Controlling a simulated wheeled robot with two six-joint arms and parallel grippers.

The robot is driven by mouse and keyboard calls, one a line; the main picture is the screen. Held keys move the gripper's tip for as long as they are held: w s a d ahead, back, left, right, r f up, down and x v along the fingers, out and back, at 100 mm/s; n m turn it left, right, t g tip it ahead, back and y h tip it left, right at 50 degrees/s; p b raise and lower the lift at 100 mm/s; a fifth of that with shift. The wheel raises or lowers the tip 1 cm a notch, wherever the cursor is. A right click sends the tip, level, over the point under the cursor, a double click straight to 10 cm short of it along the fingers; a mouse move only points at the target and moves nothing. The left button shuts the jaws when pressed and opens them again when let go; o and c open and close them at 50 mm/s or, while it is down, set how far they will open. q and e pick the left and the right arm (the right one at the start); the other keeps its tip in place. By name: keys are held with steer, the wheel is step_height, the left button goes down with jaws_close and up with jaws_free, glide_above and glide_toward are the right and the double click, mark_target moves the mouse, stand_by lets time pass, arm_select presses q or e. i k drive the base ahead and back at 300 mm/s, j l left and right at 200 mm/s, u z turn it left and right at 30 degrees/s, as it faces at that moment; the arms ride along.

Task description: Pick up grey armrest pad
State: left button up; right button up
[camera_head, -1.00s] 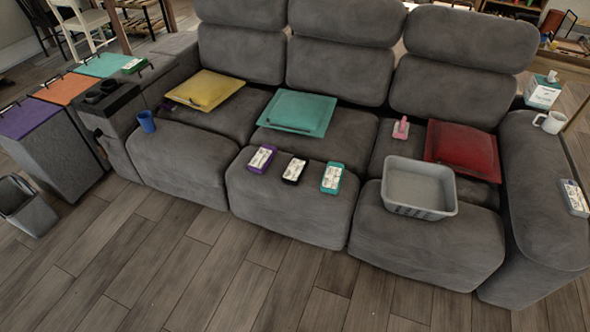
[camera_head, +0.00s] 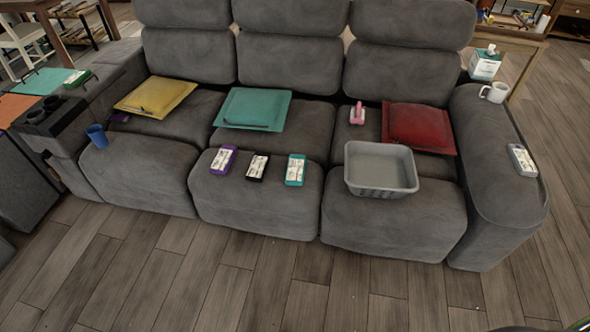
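A small grey-edged pad (camera_head: 522,160) with a pale, marked top lies flat on the right armrest (camera_head: 490,135) of the grey sofa, in front of a white mug (camera_head: 494,92). This is the only grey-edged pad I see on an armrest. Neither of my grippers can be made out in the head view. A small dark part cuts into the bottom right corner, too cropped to identify.
Purple (camera_head: 223,160), black (camera_head: 257,167) and teal (camera_head: 295,169) pads lie on the middle seat. A grey tub (camera_head: 381,190) stands on the right seat near a red cushion (camera_head: 418,126). Wooden floor (camera_head: 290,290) in front is clear.

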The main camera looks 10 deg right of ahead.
mark_target(521, 157)
steer(key=z, duration=1.85)
